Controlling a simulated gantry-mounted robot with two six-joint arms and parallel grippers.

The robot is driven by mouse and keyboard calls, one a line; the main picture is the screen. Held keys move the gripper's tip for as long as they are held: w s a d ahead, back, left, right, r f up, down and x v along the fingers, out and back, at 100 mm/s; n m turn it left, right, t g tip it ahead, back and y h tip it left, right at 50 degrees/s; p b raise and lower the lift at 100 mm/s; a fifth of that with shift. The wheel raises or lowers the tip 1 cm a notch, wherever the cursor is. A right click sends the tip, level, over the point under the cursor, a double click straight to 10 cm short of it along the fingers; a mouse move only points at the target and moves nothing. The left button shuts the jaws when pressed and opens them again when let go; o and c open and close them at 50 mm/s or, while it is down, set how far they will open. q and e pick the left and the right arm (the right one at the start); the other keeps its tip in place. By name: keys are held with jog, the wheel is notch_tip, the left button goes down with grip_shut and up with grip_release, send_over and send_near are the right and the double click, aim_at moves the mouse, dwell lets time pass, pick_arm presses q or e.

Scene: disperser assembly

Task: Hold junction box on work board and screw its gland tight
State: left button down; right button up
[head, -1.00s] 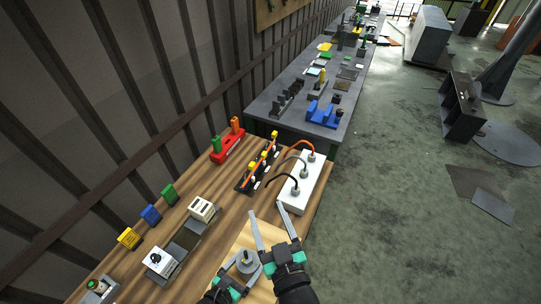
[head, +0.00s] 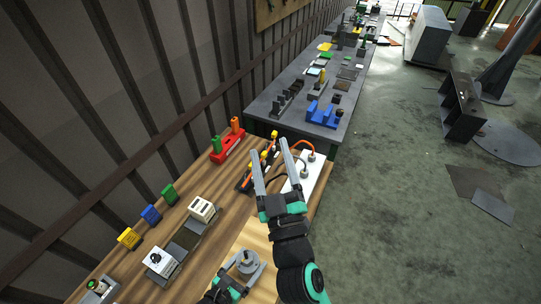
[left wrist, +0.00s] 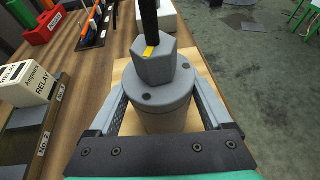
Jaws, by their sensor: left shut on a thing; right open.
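The grey round junction box (left wrist: 163,109) stands on the pale work board (head: 262,243), and it also shows in the head view (head: 246,264). Its grey hexagonal gland (left wrist: 160,62) sits on top, with a yellow mark and a black cable rising from it. My left gripper (head: 240,276) is shut around the box, one finger on each side, as the left wrist view also shows. My right gripper (head: 271,170) is open and empty, raised above the table past the board. Its fingers hide part of the white block with cables.
A white block (head: 315,179) with cables stands at the table's far right. A red holder (head: 227,149), a cream relay (head: 202,210) and a white dial unit (head: 160,261) stand left of the board. A grey bench (head: 300,90) stands beyond.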

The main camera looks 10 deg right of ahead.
pick_arm(q)
grip_release()
